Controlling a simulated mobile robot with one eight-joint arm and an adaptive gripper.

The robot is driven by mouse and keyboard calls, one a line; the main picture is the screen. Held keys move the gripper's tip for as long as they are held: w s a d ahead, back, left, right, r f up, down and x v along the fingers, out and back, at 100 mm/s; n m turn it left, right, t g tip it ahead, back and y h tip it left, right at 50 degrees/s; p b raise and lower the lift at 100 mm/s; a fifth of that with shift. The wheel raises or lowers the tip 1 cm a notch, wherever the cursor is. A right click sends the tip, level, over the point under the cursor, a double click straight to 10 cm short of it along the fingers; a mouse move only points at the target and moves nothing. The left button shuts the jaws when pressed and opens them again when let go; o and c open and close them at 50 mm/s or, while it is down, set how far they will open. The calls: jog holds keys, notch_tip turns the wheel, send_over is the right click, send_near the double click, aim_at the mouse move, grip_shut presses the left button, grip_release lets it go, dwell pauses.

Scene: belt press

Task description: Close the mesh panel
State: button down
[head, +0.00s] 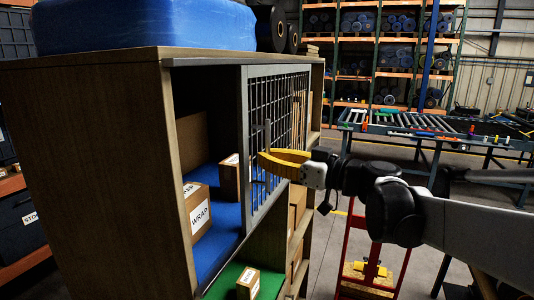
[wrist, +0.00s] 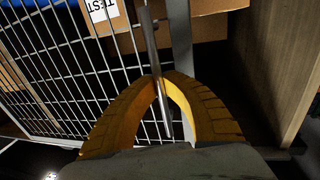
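The mesh panel (head: 279,112) is a grey frame with dark wire mesh. It stands across the right part of the wooden cabinet's front, and the left part of the opening is uncovered.
The cabinet (head: 95,150) holds boxes (head: 198,210) on a blue shelf surface (head: 217,246) behind the uncovered part. A small box (head: 248,282) lies on a green surface below. A red hand truck (head: 375,250) and a roller conveyor (head: 430,125) stand to the right.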

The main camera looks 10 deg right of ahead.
jog(key=s+a+p, duration=0.4)
jog(key=s+a, duration=0.7)
jog(key=s, duration=0.4)
jog(key=shift+s+p, duration=0.15)
jog(key=shift+p, duration=0.2)
jog(key=c, duration=1.5)
grip_release()
jog(key=shift+d, duration=0.1)
jog(key=v, duration=1.2)
